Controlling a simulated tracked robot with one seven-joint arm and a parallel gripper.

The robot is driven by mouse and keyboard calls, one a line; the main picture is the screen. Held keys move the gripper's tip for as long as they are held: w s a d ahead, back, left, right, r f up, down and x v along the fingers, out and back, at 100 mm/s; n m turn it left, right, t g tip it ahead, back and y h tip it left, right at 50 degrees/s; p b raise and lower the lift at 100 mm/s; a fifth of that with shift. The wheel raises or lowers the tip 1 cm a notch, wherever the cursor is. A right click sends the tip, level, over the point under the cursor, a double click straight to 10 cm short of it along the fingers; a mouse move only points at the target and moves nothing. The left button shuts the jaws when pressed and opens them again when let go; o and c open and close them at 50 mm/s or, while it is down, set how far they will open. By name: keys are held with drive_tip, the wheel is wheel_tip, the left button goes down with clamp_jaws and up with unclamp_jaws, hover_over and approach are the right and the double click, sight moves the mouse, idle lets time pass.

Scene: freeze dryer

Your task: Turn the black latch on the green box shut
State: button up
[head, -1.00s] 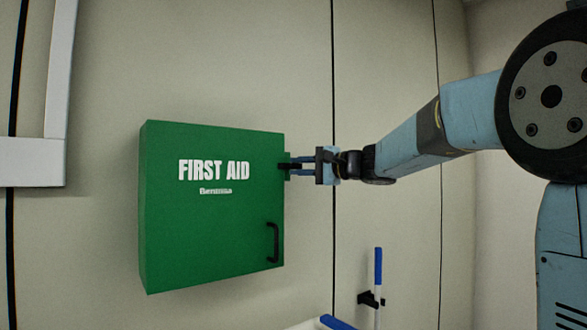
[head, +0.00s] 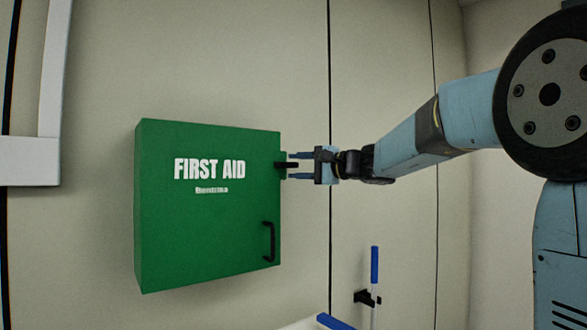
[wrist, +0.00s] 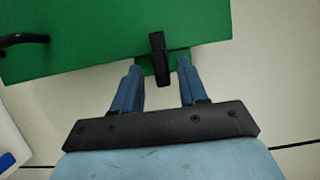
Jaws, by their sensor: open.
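The green box (head: 207,225), marked FIRST AID, hangs on the wall with its door flush to the front. Its black latch (head: 287,165) is at the upper right edge and lies across the door's edge, pointing out to the right. In the wrist view the latch (wrist: 158,58) stands between the two blue fingers, near their tips, with a gap on each side. My gripper (head: 292,167) is open, just right of the box, its fingers above and below the latch. It also shows in the wrist view (wrist: 158,72).
A black handle (head: 269,242) sticks out at the door's lower right. A blue and white rod (head: 375,266) in a black clip stands lower right, and a blue-ended item (head: 335,321) lies at the bottom edge. The wall around my gripper is clear.

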drive_tip(key=v, duration=1.3)
drive_tip(key=shift+f, duration=0.2)
drive_tip(key=shift+s, duration=0.15)
drive_tip(key=s+a+f+n+g+h, duration=0.1)
drive_tip(key=s+f+n+g+h, duration=0.45)
drive_tip(key=s+f, duration=1)
drive_tip(key=s+d+f+n+t+h, duration=0.1)
drive_tip(key=s+d+f+h, duration=0.7)
drive_tip(key=s+f, duration=0.3)
drive_tip(key=shift+s+f+h, duration=0.25)
drive_tip(key=shift+f+h, duration=0.5)
drive_tip(key=shift+f, duration=0.5)
